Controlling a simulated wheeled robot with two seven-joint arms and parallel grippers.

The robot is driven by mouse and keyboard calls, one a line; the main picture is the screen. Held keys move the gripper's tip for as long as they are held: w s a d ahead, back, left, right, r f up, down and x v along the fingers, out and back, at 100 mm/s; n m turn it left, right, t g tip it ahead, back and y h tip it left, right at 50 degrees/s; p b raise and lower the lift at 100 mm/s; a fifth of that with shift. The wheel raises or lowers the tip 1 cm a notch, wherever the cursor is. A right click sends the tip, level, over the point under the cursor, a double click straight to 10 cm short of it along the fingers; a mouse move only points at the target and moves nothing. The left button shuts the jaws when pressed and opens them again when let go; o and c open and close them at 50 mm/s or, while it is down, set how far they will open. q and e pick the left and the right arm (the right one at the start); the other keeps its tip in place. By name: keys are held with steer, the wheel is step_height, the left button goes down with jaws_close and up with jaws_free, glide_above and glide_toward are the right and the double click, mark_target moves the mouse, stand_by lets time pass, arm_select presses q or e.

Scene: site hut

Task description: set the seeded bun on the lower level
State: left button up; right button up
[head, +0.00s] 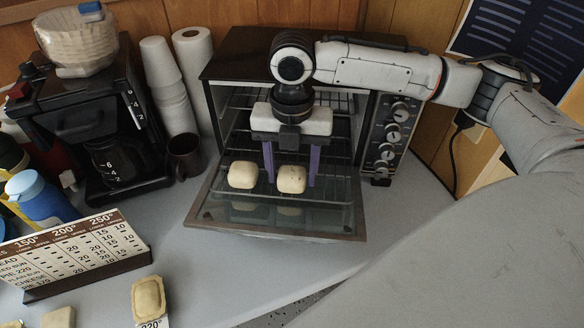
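The toaster oven (222,100) stands with its glass door (285,216) folded down. A pale bun with a few faint specks (291,180), which looks like the seeded bun, sits at the front of the oven's lower level. A plain-looking pale bun (243,175) sits to its left. My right gripper (291,172) points down at the oven front, its purple fingers on either side of the specked bun. A narrow gap shows between each finger and the bun, so it looks open around it. My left gripper is not in view.
An upper wire rack (335,103) spans the oven above. Left of the oven are a dark mug (185,157), stacked cups (168,85) and a coffee maker (105,125). A temperature sign (85,255) and a square pastry (148,299) are at front left. The counter before the door is clear.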

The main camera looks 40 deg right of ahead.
mark_target(292, 171)
steer(key=shift+o, duration=0.6)
steer(key=shift+r, duration=0.25)
step_height(292, 171, up, 12)
steer(key=p, duration=0.1)
steer(key=shift+f, duration=0.1)
